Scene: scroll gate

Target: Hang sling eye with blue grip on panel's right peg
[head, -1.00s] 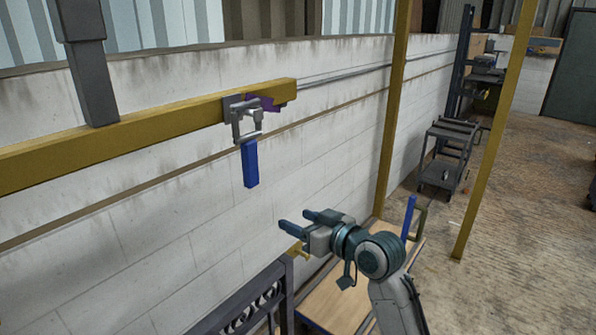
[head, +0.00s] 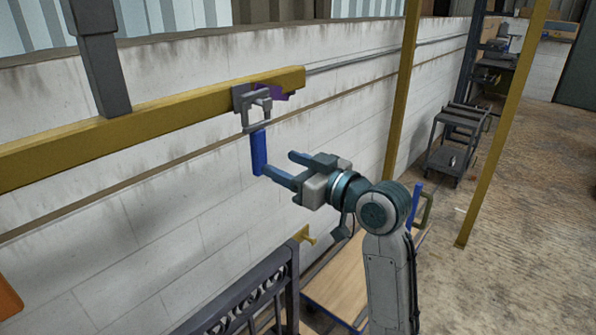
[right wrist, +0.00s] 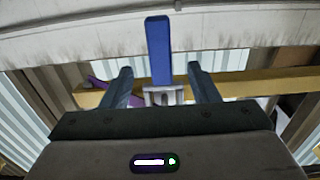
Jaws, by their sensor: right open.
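The blue grip (head: 258,152) hangs nearly upright below its grey metal eye (head: 257,108), at a grey bracket on the yellow beam. In the right wrist view the blue grip (right wrist: 158,50) lies between the two fingers. My right gripper (head: 280,165) is open, with its fingertips close to the grip's lower part; contact cannot be told. The dark scrollwork panel (head: 285,262) stands low in the head view. A yellow peg (head: 307,236) sticks out at its upper right corner. My left gripper is not in view.
The yellow beam (head: 150,122) runs along the pale block wall (head: 120,205). A purple piece (head: 272,92) sits near the beam's end. A wooden-topped cart (head: 342,280) stands behind my right arm, with another blue upright part (head: 414,207) beyond it. Yellow posts (head: 400,90) stand to the right.

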